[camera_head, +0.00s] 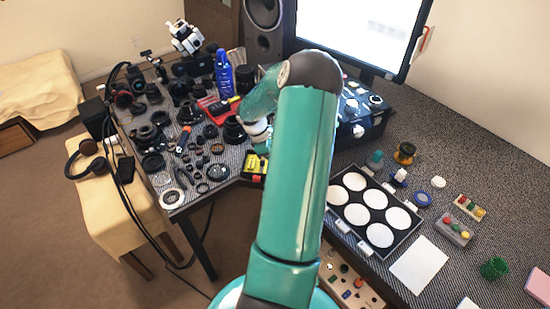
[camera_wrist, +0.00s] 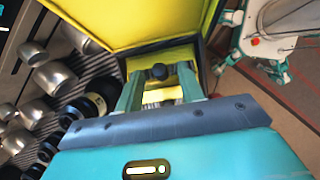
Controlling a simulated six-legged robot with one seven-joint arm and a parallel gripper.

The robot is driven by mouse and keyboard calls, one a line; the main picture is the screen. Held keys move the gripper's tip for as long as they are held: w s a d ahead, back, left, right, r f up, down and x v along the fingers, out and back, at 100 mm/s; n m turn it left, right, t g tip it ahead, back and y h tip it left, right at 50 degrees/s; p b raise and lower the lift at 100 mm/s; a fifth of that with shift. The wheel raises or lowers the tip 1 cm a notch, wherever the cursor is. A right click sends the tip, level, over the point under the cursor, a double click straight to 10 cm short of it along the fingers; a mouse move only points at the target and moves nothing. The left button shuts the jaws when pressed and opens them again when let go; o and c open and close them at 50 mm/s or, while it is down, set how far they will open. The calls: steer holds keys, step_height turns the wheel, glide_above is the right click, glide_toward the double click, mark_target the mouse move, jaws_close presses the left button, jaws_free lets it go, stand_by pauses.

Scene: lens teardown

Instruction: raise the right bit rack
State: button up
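A yellow and black bit case (camera_head: 254,165) lies at the table's front edge in the head view, partly hidden by my arm. In the wrist view its yellow panel (camera_wrist: 135,22) stands up at the top. Below the panel is a yellow interior with a pale strip (camera_wrist: 160,96) and a dark round knob (camera_wrist: 158,71). My gripper (camera_wrist: 160,82) reaches into this part, its two teal fingers spread apart on either side of the strip and knob. Contact with a rack cannot be made out. My gripper is hidden by my arm in the head view.
Several lens parts (camera_head: 155,160) crowd the table left of the case, and metal cylinders (camera_wrist: 55,78) are close by in the wrist view. A blue bottle (camera_head: 223,72) stands behind. A tray of white discs (camera_head: 412,245) lies to the right.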

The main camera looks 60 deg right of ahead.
steer(key=shift+s+f, duration=0.1)
steer(key=shift+f, duration=0.1)
steer(key=shift+c, duration=0.5)
jaws_close()
steer(key=shift+s+d+r+t+y, duration=0.15)
steer(key=shift+s+t, duration=0.1)
steer(key=shift+t, duration=0.25)
steer(key=shift+s+d+r+t+y, duration=0.15)
steer(key=shift+s+t, duration=0.1)
steer(key=shift+t, duration=0.25)
steer(key=shift+s+t, duration=0.15)
steer(key=shift+t, duration=0.35)
steer(key=shift+o, duration=0.5)
jaws_free()
